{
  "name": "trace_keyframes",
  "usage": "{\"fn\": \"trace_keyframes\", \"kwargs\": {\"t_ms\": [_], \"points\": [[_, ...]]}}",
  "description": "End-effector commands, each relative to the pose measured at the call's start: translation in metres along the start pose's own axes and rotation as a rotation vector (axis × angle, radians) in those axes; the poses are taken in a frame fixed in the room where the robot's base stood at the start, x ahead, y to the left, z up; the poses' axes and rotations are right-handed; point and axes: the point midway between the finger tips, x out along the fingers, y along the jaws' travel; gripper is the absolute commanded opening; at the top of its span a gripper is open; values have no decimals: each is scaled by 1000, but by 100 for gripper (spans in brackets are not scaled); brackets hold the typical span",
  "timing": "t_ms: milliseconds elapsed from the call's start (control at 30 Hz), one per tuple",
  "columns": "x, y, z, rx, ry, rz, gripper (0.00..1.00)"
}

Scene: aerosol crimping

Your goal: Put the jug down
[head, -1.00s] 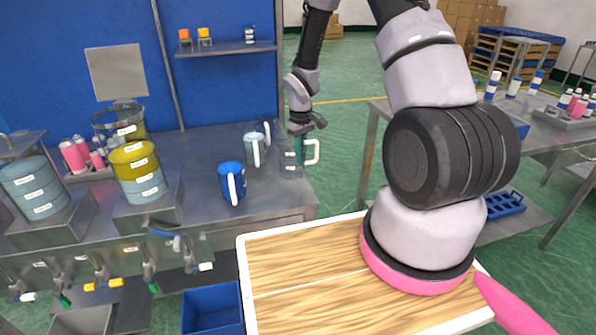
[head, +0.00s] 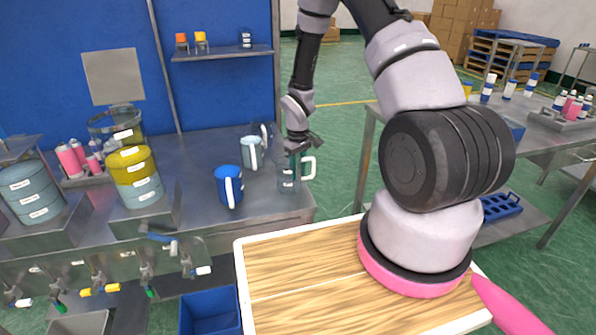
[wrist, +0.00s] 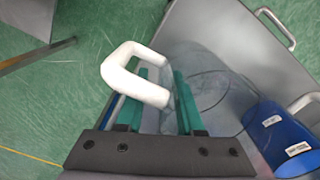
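The jug (head: 288,181) is clear, with a white handle on its right side. It is upright at the right end of the metal table. Whether its base touches the tabletop I cannot tell. My gripper (head: 295,160) reaches down to it from above with green fingers. In the wrist view, my gripper (wrist: 161,76) has its fingers at the white handle (wrist: 118,70), between the grip bar and the clear body (wrist: 210,80). It appears shut on the handle side of the jug. The exact contact is partly hidden.
A blue mug (head: 229,187) stands left of the jug, and a pale jug (head: 252,152) stands behind it. A yellow-banded container (head: 135,168) is farther left. The metal table's (head: 275,212) right edge is close to the jug. A wooden-topped surface (head: 290,275) is in front.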

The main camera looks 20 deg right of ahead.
Motion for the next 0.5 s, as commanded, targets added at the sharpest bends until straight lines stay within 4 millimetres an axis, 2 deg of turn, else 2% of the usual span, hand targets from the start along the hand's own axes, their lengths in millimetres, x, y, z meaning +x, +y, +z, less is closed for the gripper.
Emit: {"fn": "trace_keyframes", "kwargs": {"t_ms": [267, 367, 500], "points": [[-5, 0, 0, 1, 0, 0, 37], [-19, 1, -1, 1, 4, 1, 37], [-48, 1, -2, 1, 6, 2, 37]]}}
